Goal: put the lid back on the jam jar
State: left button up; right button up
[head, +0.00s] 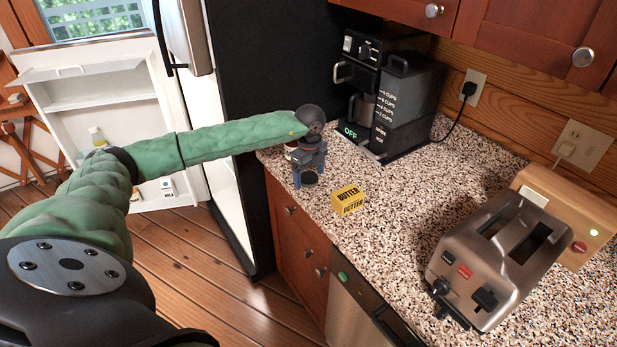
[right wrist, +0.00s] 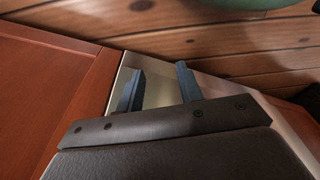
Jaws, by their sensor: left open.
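My left gripper (head: 309,172) is open and points down over the left end of the speckled counter, near its front edge. A dark round piece (head: 310,179), which looks like the lid, shows low between its fingers; I cannot tell whether they touch it. A small pale and dark red thing (head: 290,149), perhaps the jam jar, shows just behind and left of the gripper, mostly hidden by it. My right gripper (right wrist: 161,82) shows in the right wrist view with its fingers apart and nothing between them, above the wooden floor and beside a red-brown cabinet front.
A coffee maker (head: 385,100) stands behind, against the wall. A steel toaster (head: 495,258) stands at the right. The fridge (head: 262,110) is at the left with its door (head: 105,125) open. The counter (head: 400,215) is clear between butter and toaster.

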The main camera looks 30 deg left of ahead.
aim_at(310, 178)
pick_arm(q)
jog(key=shift+f, duration=0.1)
pick_arm(e)
jog(key=shift+f, duration=0.1)
pick_arm(q)
jog(key=shift+c, duration=0.3)
jog(key=c, duration=1)
pick_arm(e)
jog(key=shift+f, duration=0.1)
